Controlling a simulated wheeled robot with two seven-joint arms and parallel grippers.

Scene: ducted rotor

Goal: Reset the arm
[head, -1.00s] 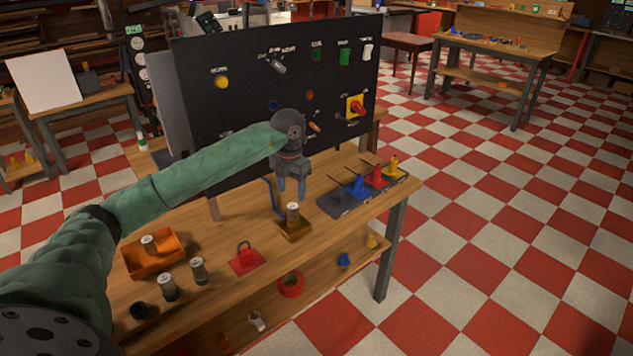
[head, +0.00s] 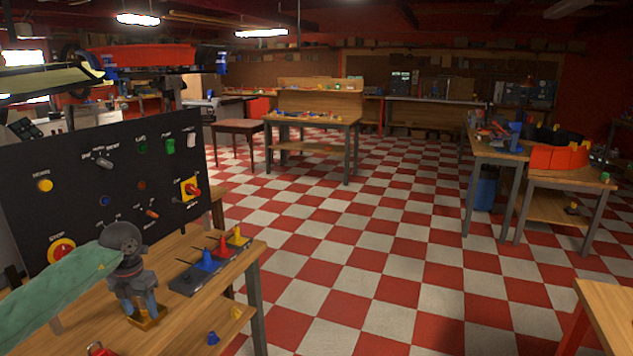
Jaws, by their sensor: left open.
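My left arm (head: 62,285), in a green sleeve, comes in from the left in the head view. My left gripper (head: 141,310) points down, open, at the small yellow-brown tray (head: 150,322) on the wooden bench (head: 195,330). Its blue-grey fingers hide most of what is in the tray, so I cannot tell whether they touch anything. My right gripper is out of view.
A black control panel (head: 105,205) with a red stop button (head: 62,252) and switches stands behind my left arm. A dark base with blue, red and yellow pieces (head: 208,262) lies right of the gripper. The checkered floor (head: 350,245) is open.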

